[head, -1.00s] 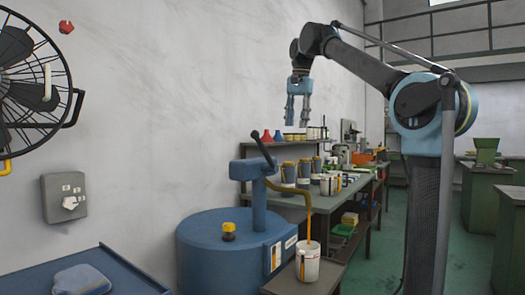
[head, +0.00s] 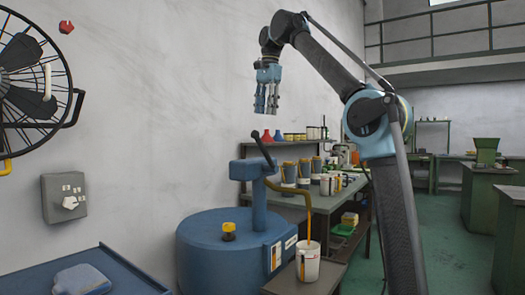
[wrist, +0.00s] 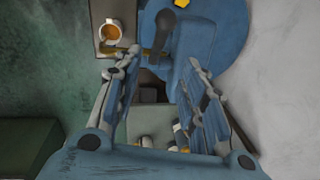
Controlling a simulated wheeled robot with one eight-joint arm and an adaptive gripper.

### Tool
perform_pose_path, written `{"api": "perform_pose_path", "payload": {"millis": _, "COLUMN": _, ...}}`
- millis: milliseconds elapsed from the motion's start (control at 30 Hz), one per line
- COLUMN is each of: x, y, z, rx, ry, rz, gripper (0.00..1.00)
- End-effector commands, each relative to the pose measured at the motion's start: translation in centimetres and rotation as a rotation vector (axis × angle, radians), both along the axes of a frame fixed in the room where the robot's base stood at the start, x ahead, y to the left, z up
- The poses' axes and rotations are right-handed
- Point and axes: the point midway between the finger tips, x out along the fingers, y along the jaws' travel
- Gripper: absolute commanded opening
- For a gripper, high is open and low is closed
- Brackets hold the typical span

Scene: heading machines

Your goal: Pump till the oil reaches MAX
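A blue oil drum (head: 208,250) stands at the centre, with a blue pump column (head: 259,205) on top. The pump's dark lever (head: 262,148) is tilted up to the left. A brown-yellow spout pipe (head: 290,189) bends down into a white cup (head: 308,268). In the wrist view the cup (wrist: 119,22) shows amber oil inside; its level against any MAX mark is too small to read. My gripper (head: 266,112) is open and empty, pointing down just above the lever. In the wrist view the lever (wrist: 160,32) lies beyond the fingertips (wrist: 163,55), apart from them.
The cup stands on a small stand (head: 325,277) beside the drum. A workbench (head: 338,192) with several cans is behind. A wall switch box (head: 64,198), a caged fan (head: 35,90) and a blue table (head: 110,280) are at left.

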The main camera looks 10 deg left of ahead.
Motion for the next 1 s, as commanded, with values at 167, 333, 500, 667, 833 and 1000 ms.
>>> {"api": "perform_pose_path", "payload": {"millis": 167, "x": 0.1, "y": 0.2, "z": -2.0, "rx": 0.0, "ry": 0.0, "rz": 0.0, "gripper": 0.38}}
{"api": "perform_pose_path", "payload": {"millis": 333, "x": 0.2, "y": 0.4, "z": -4.0, "rx": 0.0, "ry": 0.0, "rz": 0.0, "gripper": 0.38}}
{"api": "perform_pose_path", "payload": {"millis": 500, "x": 0.4, "y": 0.7, "z": -6.3, "rx": 0.0, "ry": 0.0, "rz": 0.0, "gripper": 0.38}}
{"api": "perform_pose_path", "payload": {"millis": 667, "x": 0.5, "y": 0.9, "z": -8.6, "rx": 0.0, "ry": 0.0, "rz": 0.001, "gripper": 0.38}}
{"api": "perform_pose_path", "payload": {"millis": 833, "x": 0.7, "y": 1.2, "z": -11.1, "rx": 0.0, "ry": 0.0, "rz": 0.001, "gripper": 0.38}}
{"api": "perform_pose_path", "payload": {"millis": 1000, "x": 0.9, "y": 1.5, "z": -13.3, "rx": 0.0, "ry": 0.0, "rz": 0.001, "gripper": 0.38}}
